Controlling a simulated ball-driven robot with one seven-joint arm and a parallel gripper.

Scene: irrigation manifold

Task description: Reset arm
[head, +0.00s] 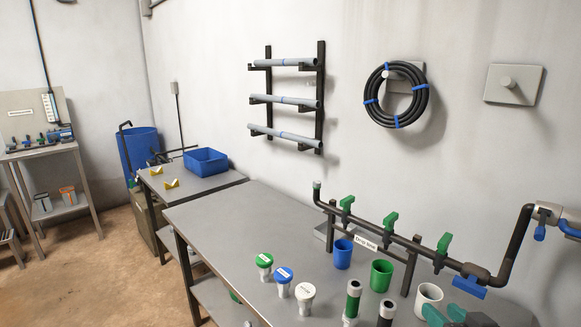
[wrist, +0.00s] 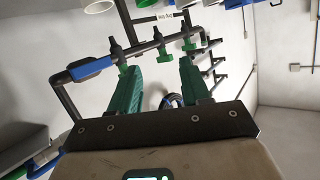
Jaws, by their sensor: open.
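My gripper (head: 446,313) shows at the bottom right edge of the head view, with teal fingertips beside the white cup (head: 428,294). In the wrist view my gripper (wrist: 160,66) has its two green fingers spread, with nothing between them. The dark manifold pipe (head: 408,243) with several green valve handles (head: 390,222) and a blue handle (head: 468,286) stands along the wall side of the table. In the wrist view the manifold pipe (wrist: 96,60) appears beyond the fingertips. Most of my arm is out of the head view.
A blue bin (head: 205,162) sits on the farther table. A hose coil (head: 424,102) hangs on the wall.

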